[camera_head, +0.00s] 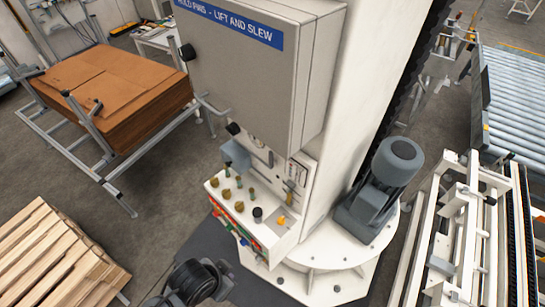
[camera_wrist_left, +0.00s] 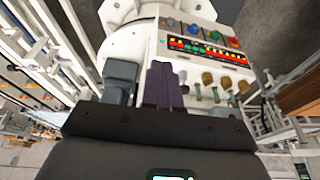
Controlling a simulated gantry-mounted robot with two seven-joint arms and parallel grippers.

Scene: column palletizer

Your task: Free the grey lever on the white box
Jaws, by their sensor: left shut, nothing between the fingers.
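The white box (camera_head: 277,238) stands at the foot of the white column, with brass knobs (camera_head: 238,206), a black knob (camera_head: 257,213) and an orange piece (camera_head: 281,220) on top. A blue-grey piece (camera_head: 234,155) at its back left may be the grey lever; I cannot tell surely. In the left wrist view the white box (camera_wrist_left: 208,68) appears upside down. My left gripper (camera_wrist_left: 163,68) is shut and empty, its dark fingers pointing toward the box; contact cannot be told. In the head view a dark part of my arm shows at the bottom, fingertips unclear. My right gripper is out of view.
A grey cabinet (camera_head: 245,75) with a blue label overhangs the box. A grey motor (camera_head: 385,180) stands right of it. A cardboard stack (camera_head: 115,80) and wooden pallet boards (camera_head: 50,260) are left. A white frame (camera_head: 410,255) is right. Floor at left is partly clear.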

